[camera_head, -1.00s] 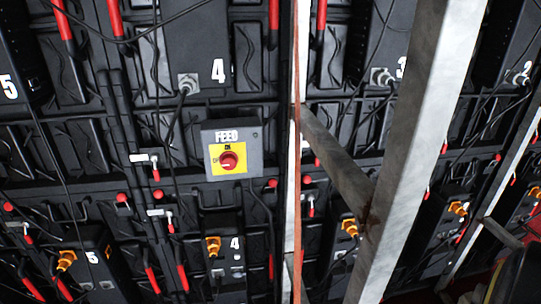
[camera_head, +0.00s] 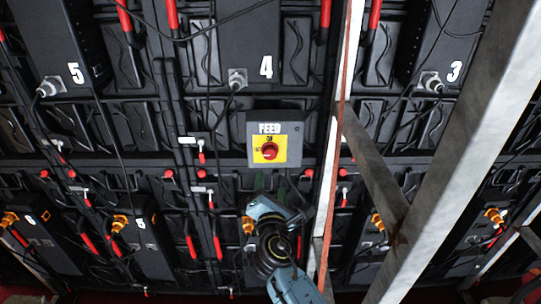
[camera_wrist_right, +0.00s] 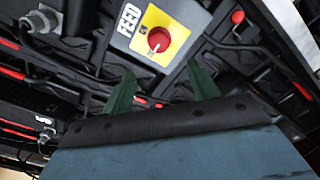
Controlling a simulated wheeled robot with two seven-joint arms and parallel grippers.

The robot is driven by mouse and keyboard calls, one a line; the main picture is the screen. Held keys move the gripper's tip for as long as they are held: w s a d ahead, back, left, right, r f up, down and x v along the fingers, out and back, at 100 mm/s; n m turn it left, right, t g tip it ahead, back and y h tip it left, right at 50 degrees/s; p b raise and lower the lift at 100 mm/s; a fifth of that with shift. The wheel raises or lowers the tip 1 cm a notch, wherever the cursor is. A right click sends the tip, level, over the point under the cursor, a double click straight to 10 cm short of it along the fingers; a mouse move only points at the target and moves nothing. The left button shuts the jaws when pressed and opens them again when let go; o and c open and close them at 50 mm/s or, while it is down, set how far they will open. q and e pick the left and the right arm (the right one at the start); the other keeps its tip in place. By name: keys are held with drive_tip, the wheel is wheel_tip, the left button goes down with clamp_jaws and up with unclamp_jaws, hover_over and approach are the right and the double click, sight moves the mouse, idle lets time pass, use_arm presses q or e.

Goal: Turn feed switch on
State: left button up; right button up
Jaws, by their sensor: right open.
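In the right wrist view the red knob (camera_wrist_right: 158,40) shows just beyond and between the fingers. My right gripper (camera_head: 270,183) is below the box in the head view, its tips a little under the yellow plate. In the right wrist view its two green fingers (camera_wrist_right: 160,85) are spread apart with nothing between them. My left gripper is not in view.
A grey metal post (camera_head: 460,160) with a diagonal brace (camera_head: 372,165) stands right of the switch. A thin upright with a reddish cable (camera_head: 335,150) is nearer the box. Black cables and red-handled latches cover the wall around.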

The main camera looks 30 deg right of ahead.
sight(270, 155)
drive_tip(key=x, duration=1.3)
drive_tip(key=shift+w+d+r, duration=0.1)
drive_tip(key=shift+w+d, duration=0.05)
drive_tip(key=c, duration=1)
